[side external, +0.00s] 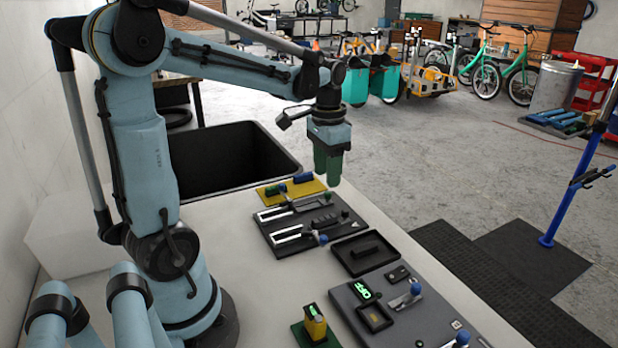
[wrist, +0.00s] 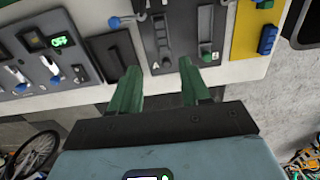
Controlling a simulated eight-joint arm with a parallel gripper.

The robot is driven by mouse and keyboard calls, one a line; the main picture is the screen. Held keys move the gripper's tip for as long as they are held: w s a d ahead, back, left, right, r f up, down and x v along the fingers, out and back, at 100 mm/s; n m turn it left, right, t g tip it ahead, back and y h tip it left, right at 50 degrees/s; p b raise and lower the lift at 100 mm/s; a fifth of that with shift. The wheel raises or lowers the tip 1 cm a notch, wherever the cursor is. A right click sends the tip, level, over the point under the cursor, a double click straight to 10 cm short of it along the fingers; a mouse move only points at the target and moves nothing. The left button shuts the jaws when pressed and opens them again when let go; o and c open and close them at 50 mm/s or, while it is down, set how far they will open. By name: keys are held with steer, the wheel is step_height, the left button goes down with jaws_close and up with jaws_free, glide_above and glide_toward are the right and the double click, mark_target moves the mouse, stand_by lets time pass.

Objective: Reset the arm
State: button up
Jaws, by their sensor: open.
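My gripper (side external: 328,160) hangs from my arm with its green fingers pointing down, above the far part of the workbench (side external: 225,240). In the wrist view my gripper (wrist: 158,65) has its two green fingers apart, with nothing between them. The dark slider panel (side external: 308,226) lies on the bench below and nearer the side camera; it also shows ahead of the fingers in the wrist view (wrist: 179,30). The fingers appear clear of the bench and panels.
A yellow plate (side external: 312,187) with blue and green parts lies near a large black bin (side external: 232,135). A black tray (side external: 365,268), a grey panel with a green display (side external: 400,325) and a yellow device (side external: 315,325) are nearer.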

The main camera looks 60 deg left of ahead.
steer(key=s+d+t, duration=0.4)
steer(key=d+t, duration=0.3)
steer(key=d, duration=0.6)
steer(key=shift+d, duration=0.4)
